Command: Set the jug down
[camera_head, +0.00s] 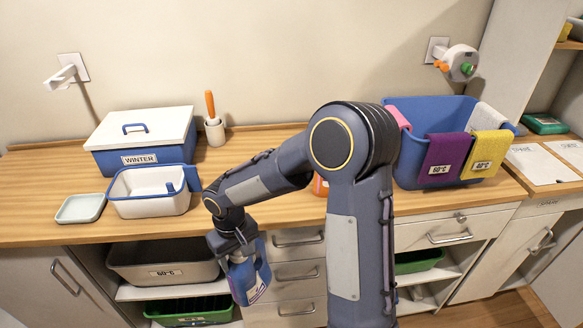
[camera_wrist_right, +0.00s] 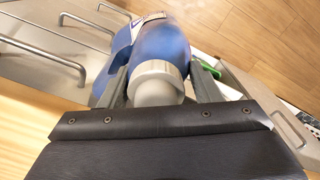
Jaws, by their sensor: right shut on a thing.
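The jug (camera_head: 248,282) is blue with a white label and hangs in front of the drawers, below the counter's front edge. In the wrist view the jug (camera_wrist_right: 160,42) shows its pale grey cap towards the camera. My right gripper (camera_head: 238,248) is shut on the jug near its cap end. Its two fingers flank the jug in the wrist view (camera_wrist_right: 160,72). The jug's lower end shows no support under it in the head view. My left gripper is not in view.
The wooden counter (camera_head: 258,205) has clear room in the middle. A white-and-blue tub (camera_head: 150,207), a WINTER box (camera_head: 115,160) and a small dish (camera_head: 80,208) stand left. A blue basket (camera_head: 408,165) with cloths stands right. A beige bin (camera_head: 130,265) and green crate (camera_head: 190,320) sit on shelves below.

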